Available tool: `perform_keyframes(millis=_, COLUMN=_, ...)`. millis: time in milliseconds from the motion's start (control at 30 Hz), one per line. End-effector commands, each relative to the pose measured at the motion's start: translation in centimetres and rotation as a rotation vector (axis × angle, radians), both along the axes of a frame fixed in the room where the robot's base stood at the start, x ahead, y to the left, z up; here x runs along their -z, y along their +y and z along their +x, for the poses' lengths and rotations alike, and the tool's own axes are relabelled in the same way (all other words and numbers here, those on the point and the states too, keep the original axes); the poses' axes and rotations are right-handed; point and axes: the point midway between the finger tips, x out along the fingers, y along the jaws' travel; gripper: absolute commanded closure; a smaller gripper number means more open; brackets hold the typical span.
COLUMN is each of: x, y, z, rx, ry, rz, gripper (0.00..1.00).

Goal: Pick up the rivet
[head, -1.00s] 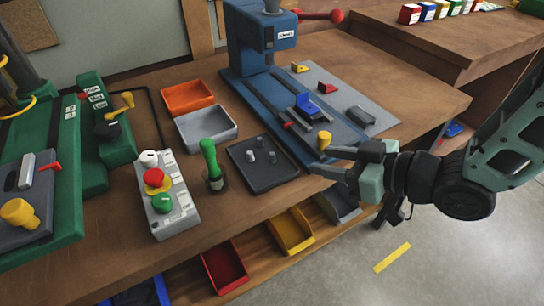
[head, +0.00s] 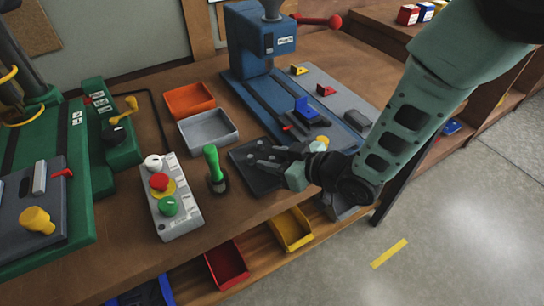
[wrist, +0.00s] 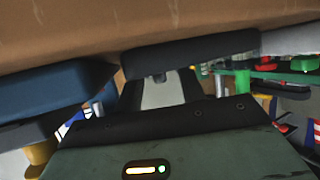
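The black tray (head: 242,156) lies on the bench in the head view, right of the green-handled lever. Small grey rivets stand on it, but my gripper covers most of that area and I cannot tell them clearly from the fingertips. My gripper (head: 268,155) reaches in from the right, low over the tray, its fingers pointing left. The fingers look apart, with nothing clearly held between them. Whether they touch a rivet cannot be seen. The wrist view shows my gripper's dark body and a blurred bench surface, with no rivet recognizable.
A grey bin (head: 207,130) and an orange bin (head: 190,99) stand behind the tray. The blue press (head: 254,55) is behind. Yellow (head: 292,230) and red (head: 227,263) bins sit below the bench edge.

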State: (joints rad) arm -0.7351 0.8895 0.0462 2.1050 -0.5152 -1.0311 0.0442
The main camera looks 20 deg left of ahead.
Motion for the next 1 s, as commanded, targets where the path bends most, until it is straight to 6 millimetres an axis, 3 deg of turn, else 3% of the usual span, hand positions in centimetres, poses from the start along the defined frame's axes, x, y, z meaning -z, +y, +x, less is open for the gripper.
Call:
perform_keyframes(millis=233, x=0.1, y=0.1, z=0.1, rx=0.000, ry=0.000, rz=0.000, gripper=0.60)
perform_keyframes(millis=367, x=0.1, y=0.1, z=0.1, rx=0.000, ry=0.000, rz=0.000, gripper=0.97)
perform_keyframes(millis=400, x=0.1, y=0.1, z=0.0, rx=0.000, ry=0.000, rz=0.000, gripper=1.00)
perform_keyframes(millis=800, x=0.0, y=0.1, z=0.1, rx=0.000, ry=0.000, rz=0.001, gripper=1.00)
perform_keyframes(millis=1000, x=-1.2, y=0.2, z=0.1, rx=0.000, ry=-0.002, rz=0.004, gripper=1.00)
